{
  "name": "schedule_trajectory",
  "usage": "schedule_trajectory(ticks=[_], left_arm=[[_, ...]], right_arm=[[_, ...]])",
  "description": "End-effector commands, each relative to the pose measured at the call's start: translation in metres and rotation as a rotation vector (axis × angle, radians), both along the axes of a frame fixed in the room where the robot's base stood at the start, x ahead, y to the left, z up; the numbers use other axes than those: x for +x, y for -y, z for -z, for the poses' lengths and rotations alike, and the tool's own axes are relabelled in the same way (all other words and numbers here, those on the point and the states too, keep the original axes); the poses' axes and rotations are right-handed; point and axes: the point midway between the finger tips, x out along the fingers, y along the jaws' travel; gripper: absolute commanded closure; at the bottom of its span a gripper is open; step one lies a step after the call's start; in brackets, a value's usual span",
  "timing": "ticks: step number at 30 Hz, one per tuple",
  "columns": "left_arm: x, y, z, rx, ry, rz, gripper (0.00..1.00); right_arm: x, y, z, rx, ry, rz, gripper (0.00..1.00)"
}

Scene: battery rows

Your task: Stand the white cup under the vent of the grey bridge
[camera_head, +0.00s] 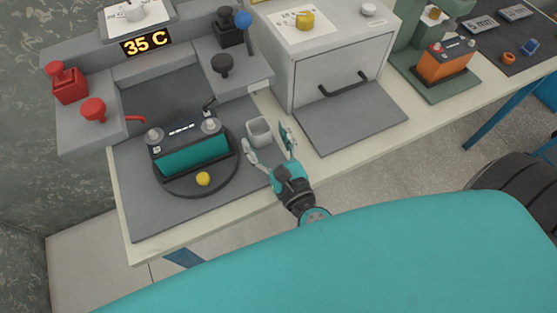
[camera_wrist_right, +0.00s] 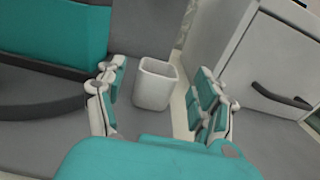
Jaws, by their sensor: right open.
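The white cup (camera_head: 259,132) stands upright on the grey mat, right of the teal battery (camera_head: 190,153). My right gripper (camera_head: 268,143) is open, its fingers spread at the near side of the cup. In the right wrist view the cup (camera_wrist_right: 155,84) shows between and just beyond the two fingers of the gripper (camera_wrist_right: 163,108), with gaps on both sides. The grey bridge (camera_head: 105,65), with a 35 C display, stands behind the battery. I cannot clearly make out its vent. My left gripper is not in view.
The battery sits on a round dark turntable (camera_head: 180,188) with a yellow knob (camera_head: 203,179). Red clamps (camera_head: 93,109) and black ones (camera_head: 222,64) stand on the bridge's sides.

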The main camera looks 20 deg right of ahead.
Motion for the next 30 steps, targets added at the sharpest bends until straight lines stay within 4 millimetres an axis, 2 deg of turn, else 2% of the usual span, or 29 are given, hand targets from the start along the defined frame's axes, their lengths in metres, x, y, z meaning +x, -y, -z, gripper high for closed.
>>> schedule_trajectory(ticks=[1,6,12,30], left_arm=[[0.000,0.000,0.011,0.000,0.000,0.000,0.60],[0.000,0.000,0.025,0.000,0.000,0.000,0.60],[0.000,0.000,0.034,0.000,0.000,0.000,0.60],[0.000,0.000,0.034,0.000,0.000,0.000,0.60]], right_arm=[[-0.014,0.000,0.007,0.000,-0.004,-0.002,0.30],[-0.048,0.001,0.005,0.000,-0.003,-0.002,0.30],[-0.071,0.002,0.002,0.000,-0.001,-0.002,0.30],[-0.076,0.002,0.000,0.001,0.001,-0.001,0.30]])
